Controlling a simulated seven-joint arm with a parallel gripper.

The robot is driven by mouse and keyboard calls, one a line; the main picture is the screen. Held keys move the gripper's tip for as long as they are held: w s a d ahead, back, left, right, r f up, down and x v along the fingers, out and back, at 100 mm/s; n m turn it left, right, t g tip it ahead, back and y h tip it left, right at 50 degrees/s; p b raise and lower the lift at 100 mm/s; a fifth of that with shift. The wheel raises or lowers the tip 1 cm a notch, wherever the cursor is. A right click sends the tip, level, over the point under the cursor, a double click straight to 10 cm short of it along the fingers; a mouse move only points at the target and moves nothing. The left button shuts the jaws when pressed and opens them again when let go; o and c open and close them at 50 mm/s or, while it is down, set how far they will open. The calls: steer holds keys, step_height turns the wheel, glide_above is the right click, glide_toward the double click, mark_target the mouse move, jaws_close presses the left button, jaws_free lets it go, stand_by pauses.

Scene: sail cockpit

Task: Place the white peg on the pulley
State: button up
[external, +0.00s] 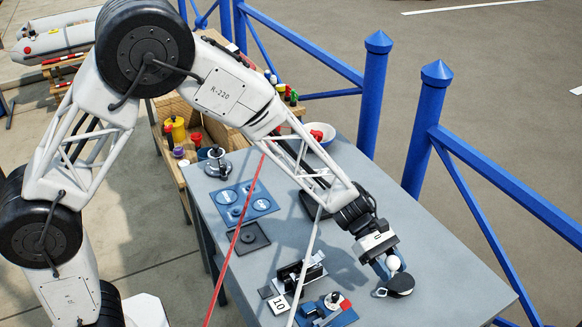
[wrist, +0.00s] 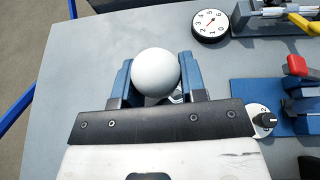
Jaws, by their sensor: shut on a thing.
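The white peg (wrist: 156,72) shows a round white head in the wrist view. My gripper (wrist: 155,82) is shut on it, with one blue finger on each side. In the external view my gripper (external: 390,268) is low over the right part of the table, and the white peg (external: 393,263) shows between its fingers. A dark round piece with a small metal loop, which looks like the pulley (external: 400,286), is just below the gripper. I cannot tell whether the peg touches it. In the wrist view a bit of metal shows below the ball; the rest is hidden.
A blue-based device with a red part (external: 330,308) and a black clamp-like device (external: 298,272) stand to the left. A round dial (wrist: 210,24) shows in the wrist view. Blue railings (external: 425,130) run behind the table.

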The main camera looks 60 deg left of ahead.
mark_target(400, 282)
steer(key=shift+w+d+f, duration=0.1)
steer(key=shift+w+d, duration=0.2)
steer(key=shift+w, duration=0.65)
steer(key=shift+w+d+f, duration=0.1)
steer(key=shift+w+d, duration=0.15)
steer(key=shift+w, duration=0.7)
steer(key=shift+f, duration=1.75)
steer(key=shift+f, duration=0.1)
steer(key=o, duration=0.9)
steer(key=v, duration=1.2)
steer(key=shift+s+r, duration=0.1)
steer(key=shift+r, duration=0.15)
